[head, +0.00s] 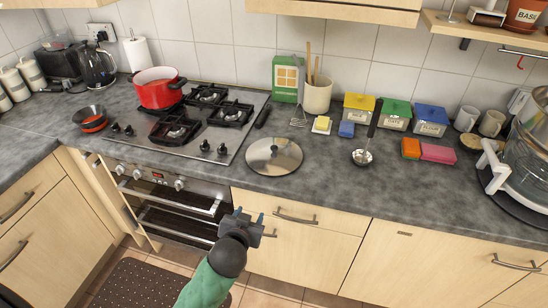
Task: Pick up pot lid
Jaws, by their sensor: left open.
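The pot lid (284,160) is round and silvery with a dark knob in its middle. It lies flat on the grey counter (330,184), near the front edge and to the right of the stove. My left gripper (249,216) is open and empty. It shows below and a little left of the lid, in front of the drawer fronts, apart from the lid. My right gripper does not show.
A red pot (156,92) stands on the stove (146,137). A ladle (362,157), sponges (438,153) and several lidded canisters (394,118) are right of the lid. A glass-bowl appliance (522,150) stands at far right. The counter around the lid is mostly clear.

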